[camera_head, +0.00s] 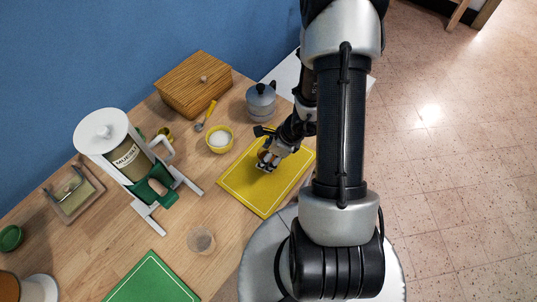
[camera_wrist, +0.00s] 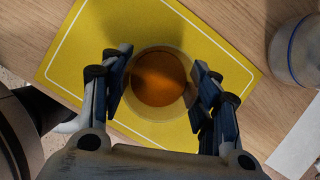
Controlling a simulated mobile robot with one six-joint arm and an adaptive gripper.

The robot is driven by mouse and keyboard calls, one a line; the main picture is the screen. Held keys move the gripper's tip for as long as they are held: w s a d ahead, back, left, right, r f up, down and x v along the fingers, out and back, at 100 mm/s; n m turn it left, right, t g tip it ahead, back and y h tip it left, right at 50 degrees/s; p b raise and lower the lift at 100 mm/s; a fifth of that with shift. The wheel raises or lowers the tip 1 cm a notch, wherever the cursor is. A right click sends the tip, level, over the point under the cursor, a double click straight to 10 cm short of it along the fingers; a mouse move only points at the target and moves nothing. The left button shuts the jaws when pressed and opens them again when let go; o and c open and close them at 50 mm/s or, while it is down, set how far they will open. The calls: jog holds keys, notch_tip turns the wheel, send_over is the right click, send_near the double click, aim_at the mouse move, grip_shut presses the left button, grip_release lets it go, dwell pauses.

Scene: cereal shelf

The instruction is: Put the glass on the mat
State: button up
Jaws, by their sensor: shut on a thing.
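My gripper (camera_head: 268,163) is over the yellow mat (camera_head: 253,203), which has a white border line. It is shut on a round glass with amber-brown contents; the glass also shows from above between the fingers in the wrist view (camera_wrist: 159,78). In the head view the fingers hide most of the glass. The glass lies within the mat's outline in the wrist view (camera_wrist: 80,62). I cannot tell whether its base touches the mat. A second, clear glass (camera_head: 201,241) stands on the bare wood.
A white muesli dispenser (camera_head: 125,155) stands at the left. A sugar bowl (camera_head: 219,138), moka pot (camera_head: 261,103) and wooden box (camera_head: 194,84) are behind the mat. A green mat (camera_head: 152,282) lies in front. Bare wood lies between the mats.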

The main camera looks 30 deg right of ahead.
jog(key=o, duration=1.4)
jog(key=shift+f, duration=0.1)
jog(key=shift+o, duration=0.2)
